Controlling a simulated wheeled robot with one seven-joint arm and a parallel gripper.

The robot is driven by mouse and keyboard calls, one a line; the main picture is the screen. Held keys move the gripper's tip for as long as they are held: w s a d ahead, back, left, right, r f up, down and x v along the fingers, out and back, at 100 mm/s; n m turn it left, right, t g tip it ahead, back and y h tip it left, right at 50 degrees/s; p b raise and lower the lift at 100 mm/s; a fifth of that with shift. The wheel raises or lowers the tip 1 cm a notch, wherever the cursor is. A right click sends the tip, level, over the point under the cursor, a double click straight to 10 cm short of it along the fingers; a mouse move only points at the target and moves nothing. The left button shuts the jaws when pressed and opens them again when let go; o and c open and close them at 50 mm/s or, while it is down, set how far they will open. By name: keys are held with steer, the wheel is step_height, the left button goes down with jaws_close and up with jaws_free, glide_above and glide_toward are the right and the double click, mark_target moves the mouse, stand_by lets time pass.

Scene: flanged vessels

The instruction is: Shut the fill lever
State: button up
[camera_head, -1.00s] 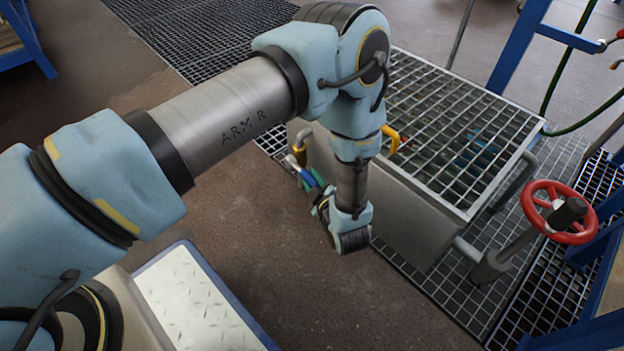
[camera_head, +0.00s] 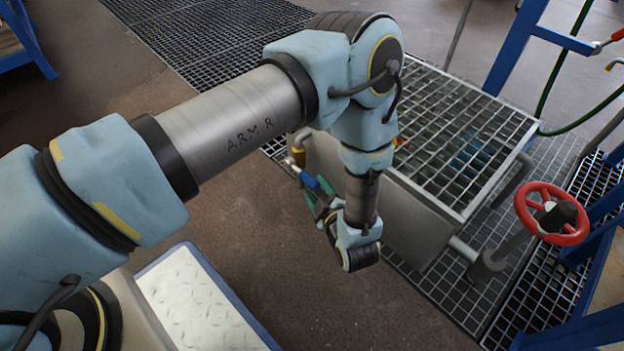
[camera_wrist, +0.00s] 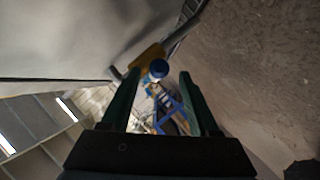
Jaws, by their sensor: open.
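The fill lever, with a blue end (camera_wrist: 158,70), sits by a yellow fitting (camera_wrist: 149,56) in the wrist view, ahead of and between my fingertips. My gripper (camera_wrist: 158,78) is open, its two dark green fingers on either side of the blue end in the picture. Contact cannot be told. In the head view the blue lever part (camera_head: 308,180) and yellow fitting (camera_head: 299,155) show at the left side of the grated tank. My gripper (camera_head: 318,200) is just below and right of them, partly hidden by my wrist.
The grey tank (camera_head: 400,215) with its grating top (camera_head: 465,130) stands right of my wrist. A red handwheel (camera_head: 552,213) and blue frame posts (camera_head: 515,50) are further right. Bare brown floor lies in front of the tank.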

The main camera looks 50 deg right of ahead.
steer(key=p+v, duration=0.1)
steer(key=v, duration=0.5)
steer(key=shift+p, duration=0.35)
